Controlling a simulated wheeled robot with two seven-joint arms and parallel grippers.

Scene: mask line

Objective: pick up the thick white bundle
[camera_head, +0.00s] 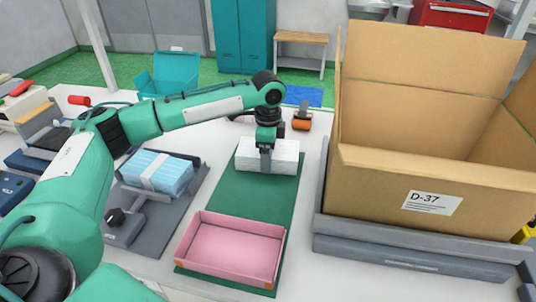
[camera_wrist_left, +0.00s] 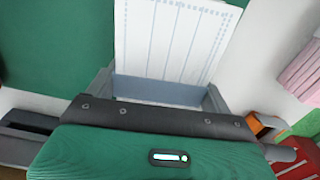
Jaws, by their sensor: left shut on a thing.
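The thick white bundle (camera_head: 286,157) is a stack of flat white sheets at the far end of the green mat (camera_head: 262,190). In the left wrist view the white bundle (camera_wrist_left: 172,38) shows pale blue dashed lines and runs up from between the fingers. My left gripper (camera_head: 266,158) points down onto the bundle from above, and in the wrist view its fingers (camera_wrist_left: 160,90) are shut on the bundle's near part. I cannot tell whether the bundle is clear of the mat. My right gripper is in neither view.
An empty pink tray (camera_head: 232,247) lies on the near end of the mat. A blue banded bundle (camera_head: 158,172) rests on a grey stand at left. A large open cardboard box (camera_head: 385,190) marked D-37 stands on a grey platform at right. An orange roll (camera_head: 302,122) lies behind the bundle.

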